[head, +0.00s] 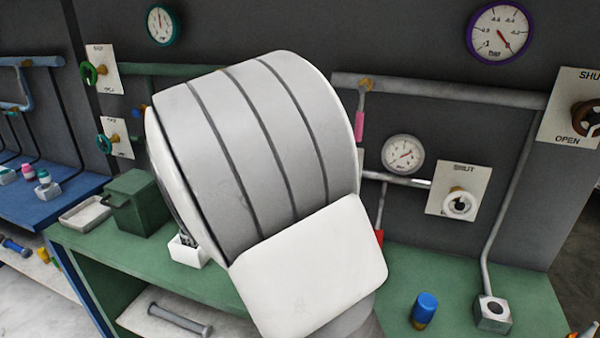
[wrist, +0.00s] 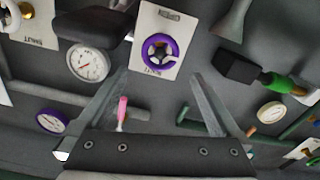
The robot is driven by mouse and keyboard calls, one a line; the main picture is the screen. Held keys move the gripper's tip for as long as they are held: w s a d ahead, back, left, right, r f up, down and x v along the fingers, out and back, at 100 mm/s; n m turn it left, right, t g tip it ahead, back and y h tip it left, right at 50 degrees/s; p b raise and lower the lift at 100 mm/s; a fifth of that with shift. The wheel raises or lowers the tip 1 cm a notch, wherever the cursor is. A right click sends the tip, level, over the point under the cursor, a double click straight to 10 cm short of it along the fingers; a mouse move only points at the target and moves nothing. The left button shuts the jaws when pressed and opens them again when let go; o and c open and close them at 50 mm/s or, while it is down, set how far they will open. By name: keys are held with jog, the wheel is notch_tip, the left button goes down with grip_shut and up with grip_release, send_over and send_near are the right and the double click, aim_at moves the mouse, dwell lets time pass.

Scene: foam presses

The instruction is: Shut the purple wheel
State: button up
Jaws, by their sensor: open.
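The purple wheel (wrist: 160,50) is on a white plate (wrist: 174,22) on the wall, near the top middle of the wrist view. Its label is too small and turned to read. My gripper (wrist: 160,75) is open and empty, its two fingers reaching toward the wall on either side of the wheel's line. They look short of the wheel and not touching it. In the head view my arm blocks the middle, and neither the wheel nor my gripper shows. A purple-rimmed gauge (head: 499,33) is at the top right there; its face also shows in the wrist view (wrist: 52,121).
A white wheel (head: 459,204) and a brown wheel (head: 588,118) sit on plates at right; green wheels (head: 90,73) are at left. Pipes (head: 430,88) run along the wall. A blue-capped bottle (head: 424,309) and a green box (head: 137,203) stand on the green bench.

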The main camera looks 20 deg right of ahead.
jog(key=x, duration=0.9)
jog(key=c, duration=1.1)
jog(key=shift+f+b, duration=0.1)
jog(key=shift+b, duration=0.2)
